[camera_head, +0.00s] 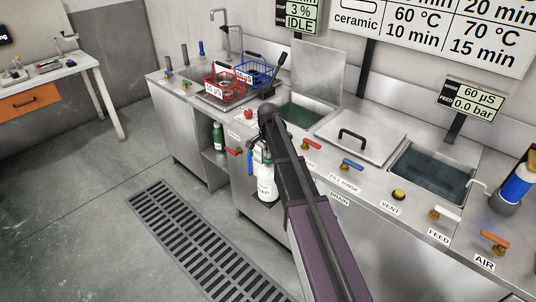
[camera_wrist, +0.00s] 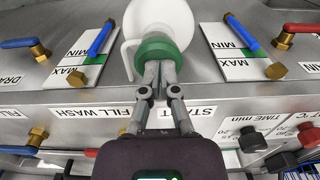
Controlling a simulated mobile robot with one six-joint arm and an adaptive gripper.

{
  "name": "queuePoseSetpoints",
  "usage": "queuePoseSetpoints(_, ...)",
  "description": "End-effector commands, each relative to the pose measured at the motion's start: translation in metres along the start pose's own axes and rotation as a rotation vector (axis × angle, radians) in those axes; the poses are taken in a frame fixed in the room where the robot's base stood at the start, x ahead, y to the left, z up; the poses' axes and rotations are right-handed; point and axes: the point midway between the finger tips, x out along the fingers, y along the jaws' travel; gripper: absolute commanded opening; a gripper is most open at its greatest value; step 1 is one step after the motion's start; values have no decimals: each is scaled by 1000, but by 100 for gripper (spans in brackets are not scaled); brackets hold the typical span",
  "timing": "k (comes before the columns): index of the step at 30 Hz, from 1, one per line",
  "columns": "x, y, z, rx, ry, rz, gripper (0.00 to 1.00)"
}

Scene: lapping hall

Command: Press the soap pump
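The soap bottle (camera_head: 265,187) is white with a partly hidden label and a green top, and stands upright at the counter's front. In the wrist view the white bottle (camera_wrist: 160,18) shows with its green collar (camera_wrist: 155,50) and a thin white spout beside it. My gripper (camera_wrist: 159,72) has its two fingers close together with nothing visible between them. Its fingertips overlap the green collar in the wrist view; I cannot tell whether they touch it. In the head view my gripper (camera_head: 262,151) is right above the bottle, and partly hides its top.
The steel counter (camera_head: 292,137) carries red (camera_head: 224,86) and blue (camera_head: 257,70) baskets, and open tanks. Coloured valve handles (camera_head: 352,165) line its front edge near the bottle. A green bottle (camera_head: 218,137) stands on a lower shelf. A floor grate (camera_head: 200,245) lies in front.

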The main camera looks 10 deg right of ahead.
Motion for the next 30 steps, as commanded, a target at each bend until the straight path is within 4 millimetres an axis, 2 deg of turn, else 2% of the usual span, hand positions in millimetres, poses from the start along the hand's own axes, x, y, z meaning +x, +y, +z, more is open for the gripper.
queuePoseSetpoints(11, -6, 2, 2, 0, -3, 3, 0)
queuePoseSetpoints(30, -55, 1, 0, 0, 1, -1, 0)
